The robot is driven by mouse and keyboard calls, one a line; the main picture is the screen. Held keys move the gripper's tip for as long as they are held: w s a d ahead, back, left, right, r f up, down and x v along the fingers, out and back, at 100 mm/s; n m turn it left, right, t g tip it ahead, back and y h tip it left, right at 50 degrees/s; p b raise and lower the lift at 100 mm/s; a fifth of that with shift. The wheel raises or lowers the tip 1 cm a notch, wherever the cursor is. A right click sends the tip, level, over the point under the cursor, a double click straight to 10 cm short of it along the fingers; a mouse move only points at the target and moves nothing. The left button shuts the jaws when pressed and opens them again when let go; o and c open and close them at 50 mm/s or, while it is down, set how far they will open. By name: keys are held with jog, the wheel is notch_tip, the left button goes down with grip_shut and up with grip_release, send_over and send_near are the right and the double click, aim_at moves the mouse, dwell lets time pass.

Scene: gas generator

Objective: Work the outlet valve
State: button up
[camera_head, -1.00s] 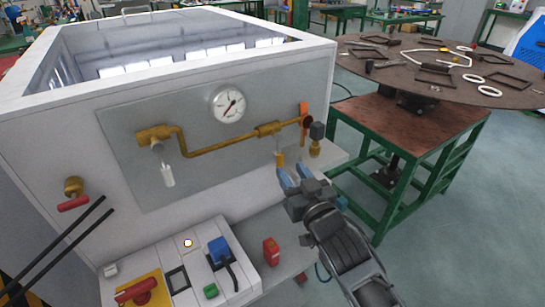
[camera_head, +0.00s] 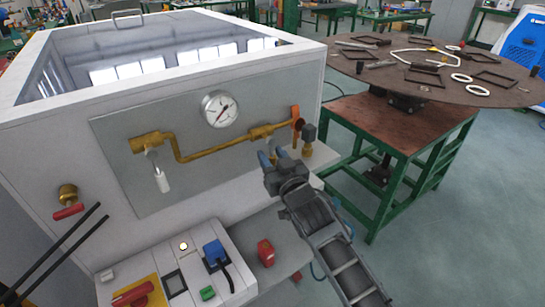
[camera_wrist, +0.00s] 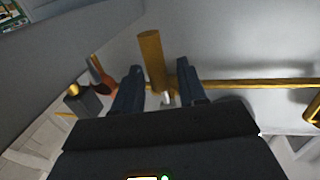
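A brass pipe (camera_head: 205,152) runs along the grey panel of the white box to a brass valve (camera_head: 262,132) at its right end. My gripper (camera_head: 270,156) is just below this valve and hides its hanging yellow handle in the head view. In the wrist view, the brass-coloured handle (camera_wrist: 152,60) stands between the two dark fingers of my gripper (camera_wrist: 158,70). The fingers are apart, with a gap visible on each side of the handle. An orange lever (camera_head: 295,113) is right of the valve. A white-handled valve (camera_head: 161,180) hangs at the pipe's left end.
A pressure gauge (camera_head: 219,108) is above the pipe. A grey fitting (camera_head: 309,133) stands close right of my gripper. A control panel (camera_head: 183,262) and a red object (camera_head: 266,253) are below. A round-topped green work table (camera_head: 400,125) stands at right, with open floor in front.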

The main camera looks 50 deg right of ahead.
grip_shut()
